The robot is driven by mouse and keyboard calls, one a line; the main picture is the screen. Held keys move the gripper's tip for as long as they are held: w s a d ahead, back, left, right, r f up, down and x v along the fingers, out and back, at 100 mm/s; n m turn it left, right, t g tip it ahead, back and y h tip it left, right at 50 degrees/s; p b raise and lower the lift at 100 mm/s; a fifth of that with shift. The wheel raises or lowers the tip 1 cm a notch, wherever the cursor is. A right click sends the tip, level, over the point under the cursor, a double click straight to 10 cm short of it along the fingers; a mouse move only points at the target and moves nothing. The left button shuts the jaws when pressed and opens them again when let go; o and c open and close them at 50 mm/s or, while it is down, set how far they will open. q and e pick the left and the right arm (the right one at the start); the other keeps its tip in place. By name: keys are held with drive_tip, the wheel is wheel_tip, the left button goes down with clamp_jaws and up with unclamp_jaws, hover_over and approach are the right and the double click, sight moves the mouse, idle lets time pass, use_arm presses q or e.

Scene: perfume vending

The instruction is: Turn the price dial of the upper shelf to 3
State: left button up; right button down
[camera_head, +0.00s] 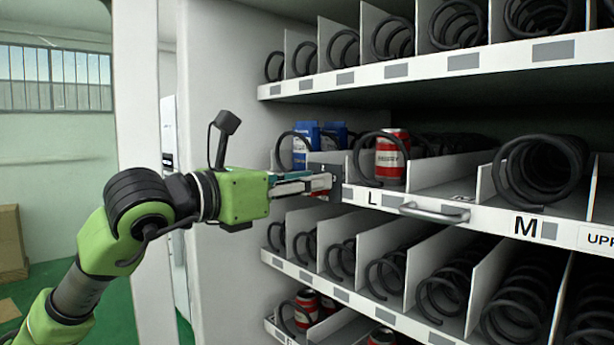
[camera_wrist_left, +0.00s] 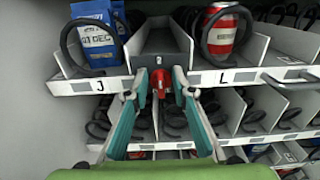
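The red price dial (camera_wrist_left: 160,83) sits on a dark grey plate (camera_wrist_left: 153,62) on the front edge of the upper shelf, between the J and L labels. A small pale mark on the plate is too small to read surely. My left gripper (camera_wrist_left: 160,84) points at the shelf edge, with one finger on each side of the dial. The fingers stand apart, and I cannot tell whether they touch it. My right gripper is not in view.
The upper shelf (camera_head: 452,213) holds blue packs (camera_head: 306,143) and a red-and-white can (camera_head: 391,158) behind black coils. A metal handle (camera_head: 433,212) juts out right of L. A lower shelf (camera_head: 315,278) with several coils lies below. The cabinet's side wall (camera_head: 226,85) is close left.

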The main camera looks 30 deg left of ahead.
use_arm(q)
drive_tip(key=shift+c, duration=1.2)
clamp_jaws()
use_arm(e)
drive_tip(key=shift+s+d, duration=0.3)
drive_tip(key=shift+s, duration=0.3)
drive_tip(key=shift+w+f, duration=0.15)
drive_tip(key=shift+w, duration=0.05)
use_arm(q)
drive_tip(key=shift+s+d+f+m+b, duration=0.15)
drive_tip(key=shift+m+b, duration=0.35)
drive_tip(key=shift+m, duration=1.5)
drive_tip(key=shift+d+f+m+b, duration=0.15)
drive_tip(key=shift+m+b, duration=0.4)
drive_tip(key=shift+m, duration=1.45)
drive_tip(key=shift+s+d+m+b, duration=0.15)
drive_tip(key=shift+m+b, duration=0.35)
drive_tip(key=shift+m, duration=1.5)
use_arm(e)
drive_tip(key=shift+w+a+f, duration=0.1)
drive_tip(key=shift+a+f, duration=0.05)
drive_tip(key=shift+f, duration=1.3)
